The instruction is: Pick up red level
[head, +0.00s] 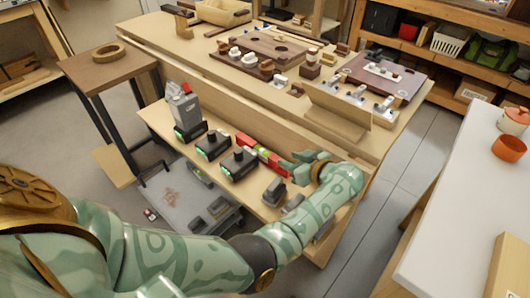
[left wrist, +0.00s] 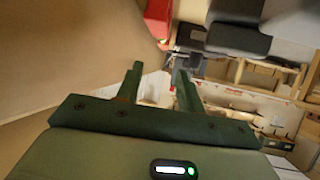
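The red level (head: 262,155), a long red bar with a green-and-white part near its middle, lies on the lower wooden shelf of the bench. My left gripper (head: 297,164) is just to the right of the level's right end, its fingers pointing left toward it. In the left wrist view a red piece, seemingly the level (left wrist: 158,18), shows at the top edge, beyond the fingertips. The left gripper (left wrist: 157,82) is open there with nothing between its fingers. Whether a finger touches the level is unclear. My right gripper is not in view.
Black tools with green lights (head: 239,163) stand left of the level. A dark grey item (head: 274,192) sits on the shelf in front of the gripper. The upper bench top (head: 190,62) rises behind, bearing boards and small parts. A wooden stool (head: 103,68) stands left.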

